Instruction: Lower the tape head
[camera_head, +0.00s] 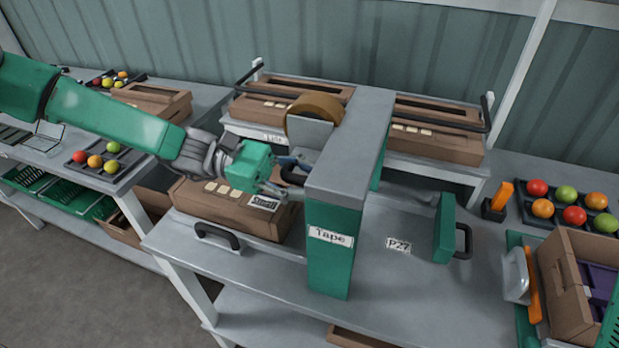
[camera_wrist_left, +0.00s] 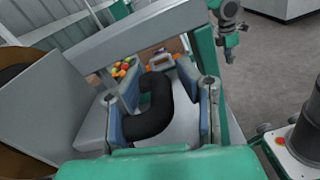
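The tape machine has a green post (camera_head: 329,262) labelled Tape, a grey top arm (camera_head: 352,155) and a brown tape roll (camera_head: 315,112), on the grey bench. A black curved handle (camera_head: 292,174) sits beside the arm; it also shows large in the left wrist view (camera_wrist_left: 152,108). My left gripper (camera_head: 288,172) is at this handle. In the left wrist view its two fingers (camera_wrist_left: 160,108) stand apart on either side of the handle, with a gap on the right side. What seems to be my right gripper (camera_wrist_left: 229,48) hangs small in the background; its fingers are unclear.
A brown carton (camera_head: 225,207) lies under my left arm, left of the post. A green side plate (camera_head: 444,228) stands to the right on the bench. More cartons (camera_head: 437,142) sit on a raised shelf behind.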

